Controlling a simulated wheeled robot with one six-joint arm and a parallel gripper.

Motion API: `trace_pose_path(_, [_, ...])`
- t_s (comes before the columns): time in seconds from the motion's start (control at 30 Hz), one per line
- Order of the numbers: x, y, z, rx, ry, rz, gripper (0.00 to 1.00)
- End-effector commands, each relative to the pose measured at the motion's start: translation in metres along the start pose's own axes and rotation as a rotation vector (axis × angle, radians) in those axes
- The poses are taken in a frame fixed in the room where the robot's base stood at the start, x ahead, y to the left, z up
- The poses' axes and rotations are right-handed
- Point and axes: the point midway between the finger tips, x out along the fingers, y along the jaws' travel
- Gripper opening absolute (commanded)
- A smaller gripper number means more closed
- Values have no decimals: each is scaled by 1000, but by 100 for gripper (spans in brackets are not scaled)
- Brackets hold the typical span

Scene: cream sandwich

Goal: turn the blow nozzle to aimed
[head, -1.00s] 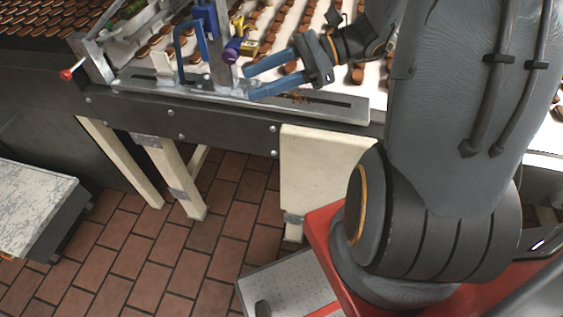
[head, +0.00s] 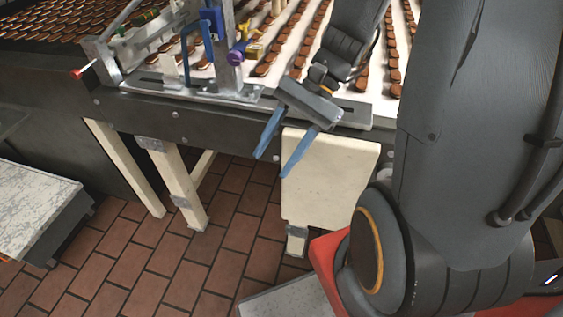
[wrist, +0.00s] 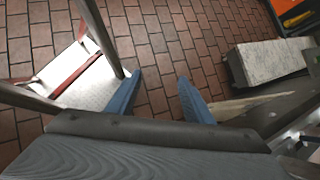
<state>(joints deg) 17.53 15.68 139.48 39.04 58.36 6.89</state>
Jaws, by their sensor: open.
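A small purple and yellow fitting (head: 237,55), which looks like the blow nozzle, sits on an upright metal post (head: 224,50) at the conveyor's near edge. A blue bracket (head: 186,50) stands to its left. I cannot tell from here exactly where the nozzle aims. My gripper (head: 271,167) is open and empty, in front of the conveyor's side rail. It is lower than the nozzle and to its right, apart from it, with its fingers pointing down. In the wrist view the open fingers (wrist: 160,76) show against the floor, and the nozzle cannot be made out.
Rows of brown biscuits (head: 309,35) lie on the white conveyor belt behind. The dark side rail (head: 150,112) and cream legs (head: 180,190) stand near my gripper. A pale-topped platform (head: 35,205) is at the left. Tiled floor (head: 120,260) lies open between.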

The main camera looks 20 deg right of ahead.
Motion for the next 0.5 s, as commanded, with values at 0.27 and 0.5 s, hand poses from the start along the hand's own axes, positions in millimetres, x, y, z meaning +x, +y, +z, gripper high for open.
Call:
trace_pose_path(0.27, [2, 6, -4, -37, 31, 30, 47])
trace_pose_path(0.5, [2, 6, -5, -39, 34, 32, 37])
